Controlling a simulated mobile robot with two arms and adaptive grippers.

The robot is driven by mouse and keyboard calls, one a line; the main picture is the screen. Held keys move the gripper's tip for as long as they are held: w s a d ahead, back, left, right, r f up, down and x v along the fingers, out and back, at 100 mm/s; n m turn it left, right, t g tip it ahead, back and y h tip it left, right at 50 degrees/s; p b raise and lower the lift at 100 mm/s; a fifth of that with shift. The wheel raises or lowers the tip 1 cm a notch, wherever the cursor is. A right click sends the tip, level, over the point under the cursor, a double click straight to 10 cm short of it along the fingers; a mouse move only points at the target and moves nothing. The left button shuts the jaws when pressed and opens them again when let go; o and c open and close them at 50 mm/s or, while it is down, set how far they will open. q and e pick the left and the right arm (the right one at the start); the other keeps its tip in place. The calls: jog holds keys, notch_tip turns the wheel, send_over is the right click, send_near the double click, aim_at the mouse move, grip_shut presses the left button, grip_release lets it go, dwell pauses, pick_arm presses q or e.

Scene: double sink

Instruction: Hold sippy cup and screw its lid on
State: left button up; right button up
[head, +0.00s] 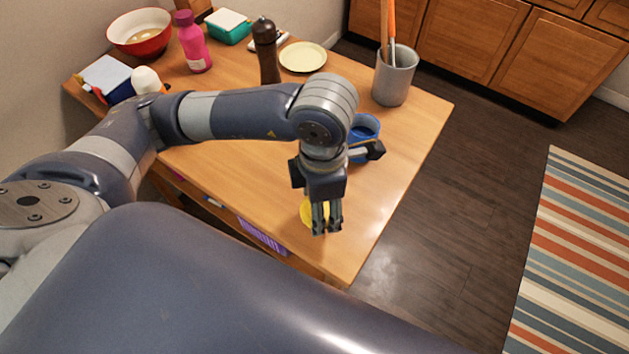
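The blue sippy cup (364,128) stands on the wooden table, partly hidden behind my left arm's wrist. Its open top faces up and looks uncovered. A yellow round thing (305,212), which looks like the lid, is near the table's front edge, mostly hidden by my gripper. My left gripper (327,230) points down right over the yellow thing, in front of the cup. Its fingers look close together, but whether they hold the yellow thing cannot be told. A dark part juts right from the gripper in front of the cup. My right gripper is not in view.
On the wooden table (400,190) stand a grey utensil holder (394,78), a cream plate (303,57), a dark pepper mill (266,50), a pink bottle (192,42) and a red bowl (140,34). The table's right front corner is clear.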

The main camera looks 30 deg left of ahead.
pick_arm(q)
jog(key=shift+s+d+r, duration=0.1)
jog(key=shift+s+d, duration=0.65)
jog(key=shift+s, duration=0.15)
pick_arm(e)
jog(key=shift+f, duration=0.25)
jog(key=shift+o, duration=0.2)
